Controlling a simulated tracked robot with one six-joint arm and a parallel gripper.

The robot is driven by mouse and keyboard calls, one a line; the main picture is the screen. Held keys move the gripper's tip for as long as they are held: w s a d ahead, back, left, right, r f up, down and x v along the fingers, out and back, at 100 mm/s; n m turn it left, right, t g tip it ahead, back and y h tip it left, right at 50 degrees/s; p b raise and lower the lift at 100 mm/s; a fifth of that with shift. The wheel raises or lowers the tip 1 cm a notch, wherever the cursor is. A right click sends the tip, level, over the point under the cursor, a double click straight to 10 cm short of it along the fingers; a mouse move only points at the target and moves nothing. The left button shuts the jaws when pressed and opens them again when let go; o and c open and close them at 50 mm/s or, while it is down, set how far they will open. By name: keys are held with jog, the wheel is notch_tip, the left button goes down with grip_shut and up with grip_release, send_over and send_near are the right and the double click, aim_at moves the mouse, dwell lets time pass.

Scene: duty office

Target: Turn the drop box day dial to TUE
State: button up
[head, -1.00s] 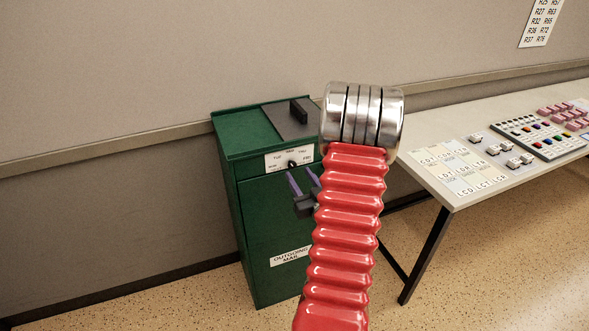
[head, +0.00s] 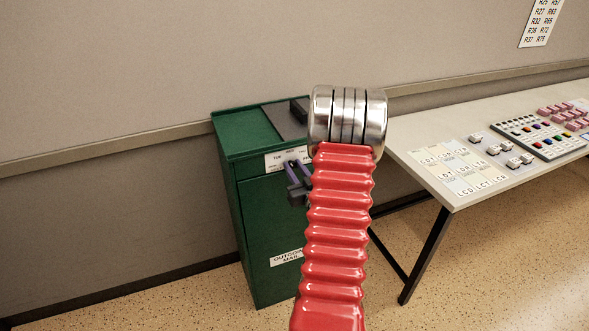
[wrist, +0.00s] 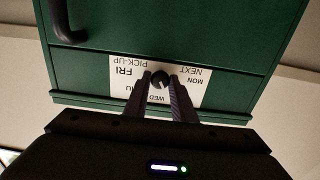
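The green drop box (head: 262,220) stands against the wall, with a white day plate (head: 276,160) on its upper front. In the wrist view the plate (wrist: 125,68) appears upside down, with FRI, WED and MON readable; the TUE label is hidden by a finger there. The black dial knob (wrist: 159,79) sits at the plate's middle. My gripper (wrist: 160,80) is at the knob, with one finger on each side of it and the fingers apart. Whether they touch the knob I cannot tell. The gripper also shows in the head view (head: 297,167), in front of the plate.
A dark handle (head: 299,109) is on the box's lid. An OUTGOING MAIL label (head: 286,257) is low on its front. A table (head: 455,197) with cards, a button panel (head: 540,136) and small blocks stands to the right.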

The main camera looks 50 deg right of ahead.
jog(key=c, duration=0.5)
jog(key=shift+n, duration=1.5)
jog(key=o, duration=1)
jog(key=shift+s+a, duration=0.1)
jog(key=v, duration=1.3)
jog(key=shift+s+a, duration=0.15)
jog(key=shift+s, duration=0.1)
